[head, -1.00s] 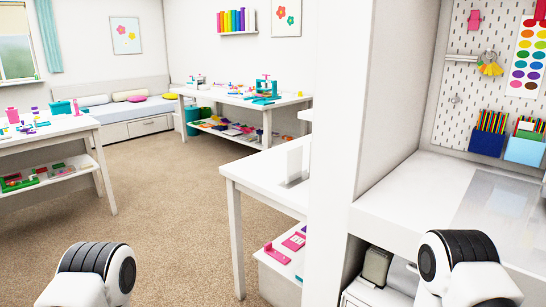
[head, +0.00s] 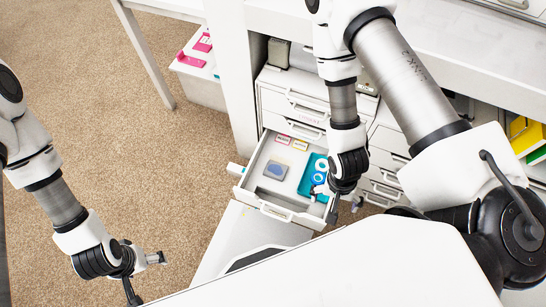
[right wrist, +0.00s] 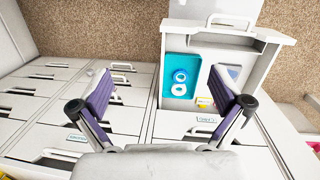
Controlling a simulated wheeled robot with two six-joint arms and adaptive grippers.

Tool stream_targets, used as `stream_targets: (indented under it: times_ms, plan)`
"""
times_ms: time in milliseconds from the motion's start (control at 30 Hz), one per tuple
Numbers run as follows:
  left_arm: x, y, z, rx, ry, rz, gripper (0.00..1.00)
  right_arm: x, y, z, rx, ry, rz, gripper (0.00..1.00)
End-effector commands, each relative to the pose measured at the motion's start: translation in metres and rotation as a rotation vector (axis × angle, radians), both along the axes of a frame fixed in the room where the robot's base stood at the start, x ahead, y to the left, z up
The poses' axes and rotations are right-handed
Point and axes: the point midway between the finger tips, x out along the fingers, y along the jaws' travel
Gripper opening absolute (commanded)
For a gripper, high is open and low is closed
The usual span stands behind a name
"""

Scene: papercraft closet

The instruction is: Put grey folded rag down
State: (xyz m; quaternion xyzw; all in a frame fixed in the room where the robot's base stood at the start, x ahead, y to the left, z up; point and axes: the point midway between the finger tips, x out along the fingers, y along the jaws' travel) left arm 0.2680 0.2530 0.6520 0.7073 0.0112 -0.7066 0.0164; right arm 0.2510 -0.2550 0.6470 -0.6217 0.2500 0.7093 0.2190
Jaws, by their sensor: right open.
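A flat blue-grey folded piece (head: 275,169), which may be the grey rag, lies inside an open white drawer (head: 246,200). In the right wrist view the piece (right wrist: 230,73) lies right of a teal tray (right wrist: 181,72). My right gripper (head: 343,203) is open and empty at the drawer's right side, near the tray; its spread fingers also show in the right wrist view (right wrist: 164,98). It is apart from the blue-grey piece. My left gripper (head: 144,274) is at the lower left, its fingers spread, with nothing seen between them.
White tape rolls (head: 320,172) lie on the teal tray, and small pink and yellow items (head: 291,142) lie at the drawer's back. Closed drawers (head: 290,106) stand behind. Carpet (head: 110,140) is clear at left.

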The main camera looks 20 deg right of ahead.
Motion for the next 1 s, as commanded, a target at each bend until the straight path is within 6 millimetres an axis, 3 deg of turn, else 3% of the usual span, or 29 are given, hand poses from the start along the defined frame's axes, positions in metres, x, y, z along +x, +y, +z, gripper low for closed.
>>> stream_targets:
  times_ms: [67, 167, 300, 400, 500, 600, 700, 833, 1000]
  plan:
    - [0.000, 0.000, -0.003, 0.000, 0.000, 0.000, 0.84, 0.012, -0.001, -0.014, -0.057, 0.041, -0.322, 1.00]
    - [0.000, 0.000, -0.037, 0.000, -0.001, 0.000, 0.84, 0.043, 0.000, -0.058, -0.143, 0.068, -0.754, 1.00]
    - [0.000, 0.000, -0.119, 0.000, 0.001, 0.000, 0.84, 0.118, 0.011, -0.142, -0.235, 0.054, -1.340, 1.00]
    - [0.000, 0.000, -0.173, 0.000, 0.001, 0.000, 0.84, 0.173, 0.024, -0.186, -0.242, 0.026, -1.598, 1.00]
    - [0.000, 0.000, -0.224, 0.000, 0.001, 0.000, 0.84, 0.224, 0.036, -0.222, -0.193, -0.016, -1.676, 1.00]
    - [0.000, 0.000, -0.262, 0.000, 0.001, 0.000, 0.84, 0.261, 0.045, -0.246, -0.128, -0.075, -1.666, 1.00]
    - [0.000, 0.000, -0.281, 0.000, 0.001, 0.000, 0.84, 0.270, 0.048, -0.257, -0.113, -0.095, -1.653, 1.00]
    - [0.000, 0.000, -0.286, 0.000, 0.000, 0.000, 0.84, 0.273, 0.048, -0.261, -0.108, -0.101, -1.651, 1.00]
    - [0.000, 0.000, -0.291, 0.000, 0.000, 0.000, 0.84, 0.273, 0.049, -0.281, -0.108, -0.101, -1.650, 1.00]
